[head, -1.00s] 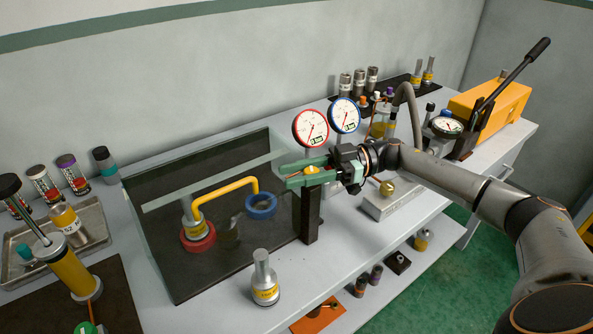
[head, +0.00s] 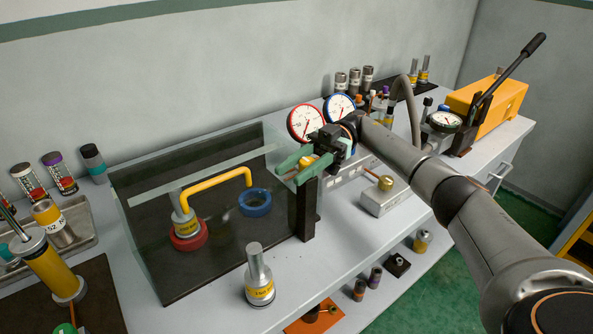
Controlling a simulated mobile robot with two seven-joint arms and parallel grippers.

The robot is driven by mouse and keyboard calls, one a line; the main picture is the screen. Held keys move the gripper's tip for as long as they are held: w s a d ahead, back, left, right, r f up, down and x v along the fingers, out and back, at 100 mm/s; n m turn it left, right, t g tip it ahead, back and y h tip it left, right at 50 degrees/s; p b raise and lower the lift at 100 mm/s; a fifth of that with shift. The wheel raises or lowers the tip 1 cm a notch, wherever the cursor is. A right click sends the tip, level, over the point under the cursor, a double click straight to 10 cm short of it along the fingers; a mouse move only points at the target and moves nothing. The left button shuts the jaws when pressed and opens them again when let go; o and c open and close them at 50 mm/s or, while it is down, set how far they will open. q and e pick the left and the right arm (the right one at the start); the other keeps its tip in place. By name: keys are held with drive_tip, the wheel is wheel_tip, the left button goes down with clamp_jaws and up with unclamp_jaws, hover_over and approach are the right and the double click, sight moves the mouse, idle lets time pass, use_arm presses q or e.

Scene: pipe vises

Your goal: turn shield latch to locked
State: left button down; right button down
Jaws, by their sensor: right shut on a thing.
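The transparent shield (head: 195,187) stands over a dark base plate, with a black post (head: 305,212) at its right end. The shield latch (head: 306,160) shows as a small yellow piece at the top of this post, mostly covered by my gripper. My right gripper (head: 300,165), with green fingers, is shut on the latch. The fingers hide the latch's exact angle, so I cannot tell whether it is at locked. My left gripper is not in view.
Behind the shield, a yellow bent pipe (head: 218,183) joins a red ring (head: 188,238) and a blue ring (head: 255,203). Red and blue gauges (head: 306,123) stand close behind my gripper. A metal fitting (head: 259,275) stands in front. An orange pump (head: 488,100) sits at right.

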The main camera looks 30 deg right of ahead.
idle(0.3)
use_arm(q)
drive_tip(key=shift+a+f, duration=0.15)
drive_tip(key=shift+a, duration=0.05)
use_arm(e)
drive_tip(key=c, duration=0.5)
unclamp_jaws()
